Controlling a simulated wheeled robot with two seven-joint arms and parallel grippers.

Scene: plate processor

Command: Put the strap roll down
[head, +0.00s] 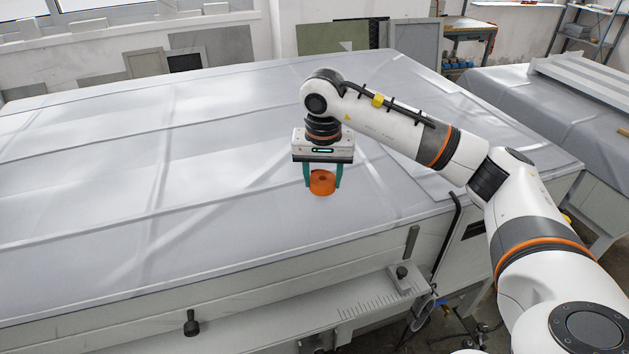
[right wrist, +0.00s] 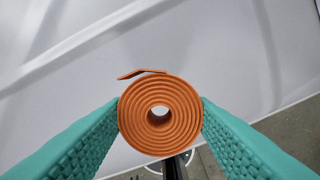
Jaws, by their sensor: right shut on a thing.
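The strap roll (head: 322,184) is an orange coil with a round hole in its middle. In the head view it is between the green fingers of my right gripper (head: 322,178), over the covered table (head: 220,230) near its front edge. In the right wrist view the strap roll (right wrist: 160,85) shows from its end, with a loose strap tail at the top. The fingers of my right gripper (right wrist: 160,115) press on its left and right sides. I cannot tell whether the roll touches the table cover. My left gripper is not in view.
The table top is wide, with a wrinkled pale cover and free room to the left. A metal rail (head: 375,300) with a ruler scale and black knobs (head: 191,323) runs along the front. Another covered table (head: 540,105) stands at the right. Panels (head: 345,37) lean behind.

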